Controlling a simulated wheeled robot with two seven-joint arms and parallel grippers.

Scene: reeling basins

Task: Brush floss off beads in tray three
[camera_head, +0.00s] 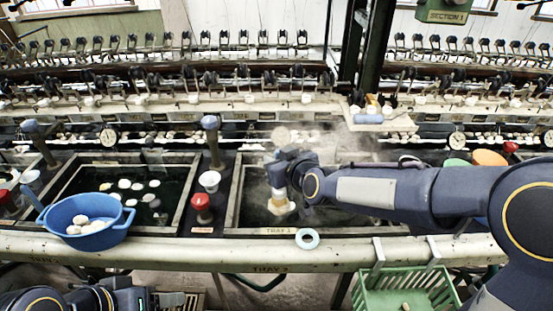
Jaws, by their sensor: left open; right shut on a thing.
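Tray three (232,200) is the dark, framed basin at centre, with a "TRAY 3" label on its front rim. Haze hangs over it. My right gripper (279,190) reaches in from the right and points down into this tray. It is shut on what looks like a small brush (281,206), with a pale, yellowish lower end at the water. The gripper partly hides it. I cannot make out separate beads or floss beneath it. My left gripper (168,300) is low at the bottom left, open and empty, away from the tray.
A blue basin (70,212) holding white cocoons sits left on the front ledge. The left tray (62,180) has several floating white pieces.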

